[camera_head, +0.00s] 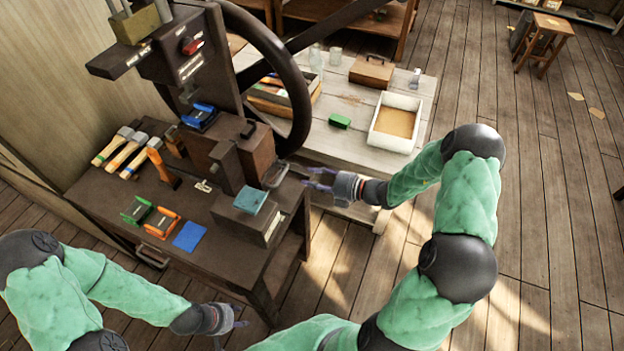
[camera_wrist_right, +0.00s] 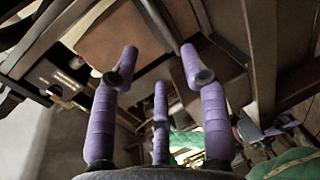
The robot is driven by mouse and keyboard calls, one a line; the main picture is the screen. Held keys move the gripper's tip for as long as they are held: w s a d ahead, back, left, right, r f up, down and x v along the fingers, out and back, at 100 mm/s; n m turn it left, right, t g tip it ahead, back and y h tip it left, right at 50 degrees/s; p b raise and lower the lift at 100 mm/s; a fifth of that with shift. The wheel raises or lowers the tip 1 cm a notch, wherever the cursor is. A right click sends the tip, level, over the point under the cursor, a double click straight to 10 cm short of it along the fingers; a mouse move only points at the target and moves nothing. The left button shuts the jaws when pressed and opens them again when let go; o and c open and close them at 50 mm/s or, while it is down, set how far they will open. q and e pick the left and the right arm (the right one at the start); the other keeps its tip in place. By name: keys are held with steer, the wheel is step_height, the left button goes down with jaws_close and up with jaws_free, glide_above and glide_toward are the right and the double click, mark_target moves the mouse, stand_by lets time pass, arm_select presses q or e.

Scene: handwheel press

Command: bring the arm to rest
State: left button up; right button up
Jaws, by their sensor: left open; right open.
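My right gripper (camera_head: 322,180) is beside the right edge of the dark press bench (camera_head: 228,238), near the pale table. Its purple fingers (camera_wrist_right: 157,70) are spread and empty in the right wrist view, with the dark underside and edges of furniture beyond them. My left gripper (camera_head: 238,324) is low in front of the bench, near the bottom of the head view. It is open, and I see nothing in it. The press (camera_head: 190,60) with its large dark handwheel (camera_head: 297,62) stands on the bench, to the left of my right gripper.
A pale table (camera_head: 345,150) holds a green block (camera_head: 340,121), a cream tray (camera_head: 419,124) and a wooden box (camera_head: 372,71). The bench carries a blue pad (camera_head: 189,236), a teal pad (camera_head: 250,200) and several tools. A stool (camera_head: 547,38) stands far right. Open floor lies on the right.

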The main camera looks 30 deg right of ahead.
steer(key=s+a+f+m+g+h, duration=0.3)
steer(key=s+a+f+m+g, duration=0.2)
steer(key=m, duration=0.9)
steer(key=s+a+f+m+g+h, duration=0.3)
steer(key=s+a+f+m+g, duration=0.3)
steer(key=s+a+f+m, duration=0.6)
steer(key=s+f+m, duration=0.2)
steer(key=s+f, duration=0.1)
steer(key=s, duration=0.2)
steer(key=shift+f+m, duration=0.3)
steer(key=shift+f, duration=0.05)
steer(key=shift+s, duration=0.15)
stand_by(1.3)
